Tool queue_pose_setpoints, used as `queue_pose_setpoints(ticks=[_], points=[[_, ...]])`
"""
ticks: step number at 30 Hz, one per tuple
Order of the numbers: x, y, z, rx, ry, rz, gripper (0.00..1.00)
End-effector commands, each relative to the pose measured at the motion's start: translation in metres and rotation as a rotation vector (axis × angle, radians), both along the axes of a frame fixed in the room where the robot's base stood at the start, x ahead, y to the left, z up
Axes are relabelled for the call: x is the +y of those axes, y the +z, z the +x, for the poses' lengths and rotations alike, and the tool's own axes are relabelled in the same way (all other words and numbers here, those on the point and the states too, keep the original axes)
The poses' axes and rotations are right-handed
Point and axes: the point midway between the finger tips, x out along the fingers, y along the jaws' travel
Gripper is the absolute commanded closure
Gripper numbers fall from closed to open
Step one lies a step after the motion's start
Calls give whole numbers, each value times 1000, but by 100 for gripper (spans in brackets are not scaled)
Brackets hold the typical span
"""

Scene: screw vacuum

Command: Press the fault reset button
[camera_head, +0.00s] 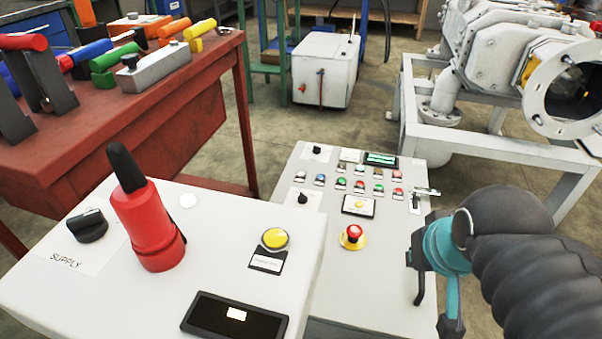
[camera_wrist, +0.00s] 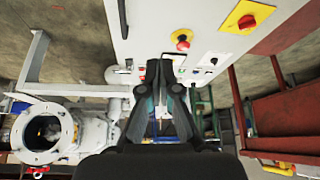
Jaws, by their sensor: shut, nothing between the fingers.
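A round yellow button (camera_head: 275,238) with a small label below it sits on the near white box. My gripper (camera_head: 413,258) is at the panel's right edge, apart from both yellow buttons. In the wrist view its fingers (camera_wrist: 160,68) are shut and empty.
The near box carries a tall red-and-black handle (camera_head: 146,220), a black supply knob (camera_head: 88,225) and a dark display (camera_head: 236,316). Small coloured buttons and a key-like lever (camera_head: 420,193) are on the lower panel. A red bench (camera_head: 120,125) stands left, white pump machinery (camera_head: 500,60) right.

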Motion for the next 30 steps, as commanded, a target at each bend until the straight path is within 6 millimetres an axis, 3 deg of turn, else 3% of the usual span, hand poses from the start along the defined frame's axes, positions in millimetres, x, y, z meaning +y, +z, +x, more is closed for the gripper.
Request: queue_pose_setpoints(ticks=[8,13,17,24,30], points=[[2,1,2,-2,3,6,100],[27,14,32,-35,40,87,100],[60,33,82,-97,67,212,100],[114,65,193,-239,25,432,100],[138,68,283,-332,-105,547,100]])
